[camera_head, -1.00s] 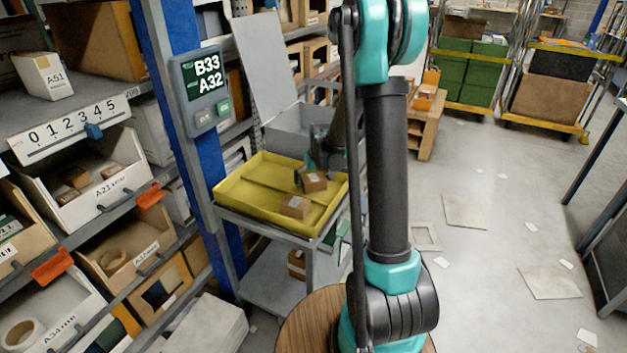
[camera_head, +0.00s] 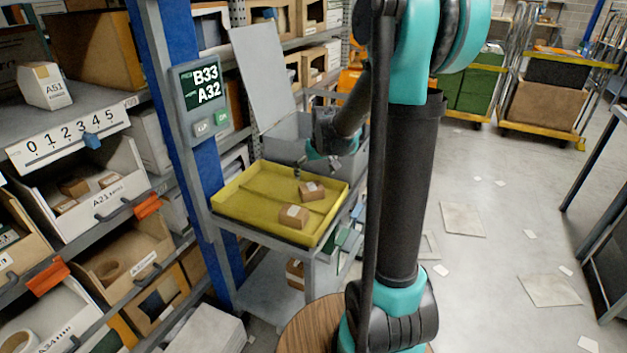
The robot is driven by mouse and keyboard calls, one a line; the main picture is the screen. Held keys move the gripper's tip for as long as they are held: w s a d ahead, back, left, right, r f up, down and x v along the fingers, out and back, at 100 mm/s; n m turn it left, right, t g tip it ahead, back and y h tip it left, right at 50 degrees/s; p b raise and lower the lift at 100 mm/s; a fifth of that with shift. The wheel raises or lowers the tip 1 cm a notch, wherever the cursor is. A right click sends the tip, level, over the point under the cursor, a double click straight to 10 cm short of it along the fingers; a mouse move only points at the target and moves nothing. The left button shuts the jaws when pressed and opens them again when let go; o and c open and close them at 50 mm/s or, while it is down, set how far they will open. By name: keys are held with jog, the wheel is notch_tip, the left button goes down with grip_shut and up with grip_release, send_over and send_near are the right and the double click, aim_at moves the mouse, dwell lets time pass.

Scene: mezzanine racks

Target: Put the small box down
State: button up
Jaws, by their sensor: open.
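Two small brown boxes with pale labels lie in the yellow tray (camera_head: 233,212) on the grey cart. One small box (camera_head: 312,191) is toward the tray's back right, and the other small box (camera_head: 294,216) is nearer the front. They lie apart from each other. My gripper (camera_head: 303,163) is above the tray's back edge, open and apart from both boxes. Its fingers are small and partly hidden in this view. Which box the task means, I cannot tell.
A rack with bins (camera_head: 85,190) stands at the left, with a blue post and a display (camera_head: 202,92) beside the tray. A raised grey panel (camera_head: 262,78) and a grey bin (camera_head: 287,138) are behind the tray. Loaded carts (camera_head: 545,95) stand at the back right.

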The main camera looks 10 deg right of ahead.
jog(key=s+d+f+m, duration=0.1)
jog(key=s+f, duration=0.1)
jog(key=s, duration=1.1)
jog(key=s+d+f, duration=0.2)
jog(key=s, duration=1.1)
jog(key=shift+s+d+f+m+h, duration=0.25)
jog(key=shift+s+f+m+h, duration=0.15)
jog(key=shift+a, duration=0.15)
